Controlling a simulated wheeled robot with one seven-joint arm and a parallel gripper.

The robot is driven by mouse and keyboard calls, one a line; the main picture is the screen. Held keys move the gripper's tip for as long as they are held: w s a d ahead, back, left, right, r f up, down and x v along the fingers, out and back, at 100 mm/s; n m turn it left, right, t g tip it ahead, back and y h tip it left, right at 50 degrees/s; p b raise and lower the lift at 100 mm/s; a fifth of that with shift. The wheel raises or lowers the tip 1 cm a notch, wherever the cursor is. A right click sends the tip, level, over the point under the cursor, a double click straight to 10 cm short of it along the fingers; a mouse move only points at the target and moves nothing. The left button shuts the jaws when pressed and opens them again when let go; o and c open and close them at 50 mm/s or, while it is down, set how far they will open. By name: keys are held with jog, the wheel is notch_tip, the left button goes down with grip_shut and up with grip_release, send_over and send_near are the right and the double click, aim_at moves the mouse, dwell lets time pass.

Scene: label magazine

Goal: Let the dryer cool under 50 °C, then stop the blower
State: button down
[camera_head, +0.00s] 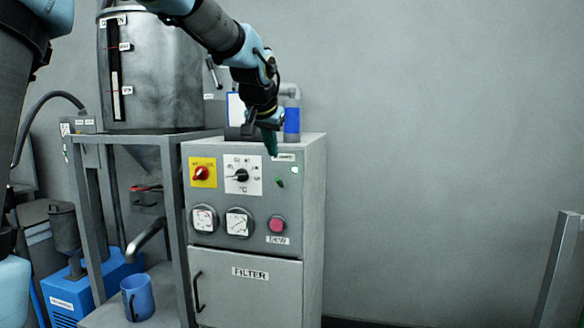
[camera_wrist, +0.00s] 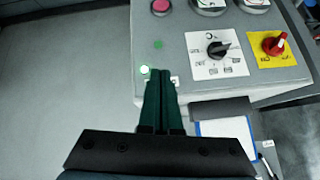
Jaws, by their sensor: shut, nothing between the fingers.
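The dryer's grey control cabinet (camera_head: 254,212) carries a red rotary switch (camera_head: 201,174) on a yellow plate, a black temperature dial (camera_head: 241,175) marked °C and two round gauges (camera_head: 239,222), (camera_head: 204,218) too small to read. A pink button (camera_head: 277,224) sits lower right, with a small label under it. A green button (camera_head: 280,183) and a lit whitish-green lamp (camera_head: 295,170) are at the upper right. My gripper (camera_head: 271,150) is shut and empty, pointing down at the panel's upper edge. In the wrist view its green fingertips (camera_wrist: 161,74) appear beside the lamp (camera_wrist: 145,70).
A metal hopper (camera_head: 155,70) on a frame stands left of the cabinet. A blue mug (camera_head: 137,297) sits under a spout. A clipboard (camera_wrist: 225,128) and a blue-banded pipe (camera_head: 292,120) are behind the cabinet top.

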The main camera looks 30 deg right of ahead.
aim_at(279, 183)
jog(key=shift+s+d+r, duration=0.15)
jog(key=shift+d+r, duration=0.15)
jog(key=shift+d, duration=0.15)
jog(key=p+x, duration=0.2)
jog(key=x, duration=0.8)
jog(key=shift+p, duration=0.4)
jog(key=shift+a+f+h+b, duration=0.1)
jog(key=shift+f+h+b, duration=0.2)
jog(key=shift+b, duration=0.9)
jog(key=shift+s+r+t+b, duration=0.1)
jog(key=shift+t+b, duration=0.2)
jog(key=shift+b, duration=0.1)
